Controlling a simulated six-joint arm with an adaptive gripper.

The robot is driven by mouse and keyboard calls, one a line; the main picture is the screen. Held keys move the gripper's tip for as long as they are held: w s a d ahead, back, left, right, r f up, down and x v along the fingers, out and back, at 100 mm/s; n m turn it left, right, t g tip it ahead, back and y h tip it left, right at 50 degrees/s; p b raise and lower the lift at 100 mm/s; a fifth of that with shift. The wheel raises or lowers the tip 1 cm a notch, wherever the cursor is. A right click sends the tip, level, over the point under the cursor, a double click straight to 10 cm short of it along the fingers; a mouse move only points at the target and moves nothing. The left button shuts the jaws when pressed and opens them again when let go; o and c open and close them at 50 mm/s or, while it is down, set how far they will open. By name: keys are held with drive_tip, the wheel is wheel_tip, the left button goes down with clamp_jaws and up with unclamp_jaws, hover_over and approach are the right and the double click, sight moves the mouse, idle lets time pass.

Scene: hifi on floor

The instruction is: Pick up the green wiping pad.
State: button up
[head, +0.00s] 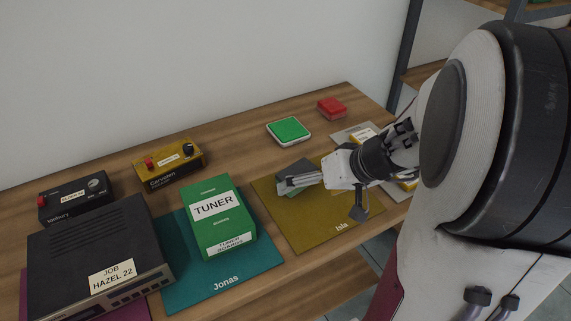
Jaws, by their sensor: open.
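A bright green square pad (288,130) with a white rim lies flat on the wooden bench near the wall. A dark grey block (295,168) with some green low on its side sits on the mustard mat, partly hidden behind my gripper. I cannot tell for certain which of the two is the wiping pad. My gripper (320,200) is open over the mustard mat, with one finger in front of the grey block and the other further right. Nothing shows between the fingers. The bright green pad is behind it, clear of the fingers.
A red block (331,107) lies right of the green pad. A green TUNER box (217,216) stands on the teal mat (187,285). The mustard mat (305,240) is mostly bare. Yellow (168,167) and black (72,199) devices and a large black unit (95,250) fill the left.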

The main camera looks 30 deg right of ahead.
sight(298, 172)
drive_tip(key=w+d+n, duration=0.1)
drive_tip(key=w+d+r+n+t, duration=0.1)
drive_tip(key=w, duration=0.1)
drive_tip(key=shift+d+h, duration=0.1)
drive_tip(key=shift+h, duration=0.2)
drive_tip(key=shift+w+d+r+n+t, duration=0.2)
drive_tip(key=shift+n+t, duration=0.1)
drive_tip(key=shift+n, duration=0.1)
drive_tip(key=shift+w+d+r+n, duration=0.2)
drive_tip(key=shift+w+d+n, duration=0.05)
drive_tip(key=shift+n, duration=1.05)
drive_tip(key=shift+f, duration=0.1)
drive_tip(key=shift+x, duration=1.25)
drive_tip(key=shift+w+f, duration=0.1)
drive_tip(key=shift+x, duration=2.45)
drive_tip(key=shift+d, duration=0.1)
drive_tip(key=shift+c, duration=0.4)
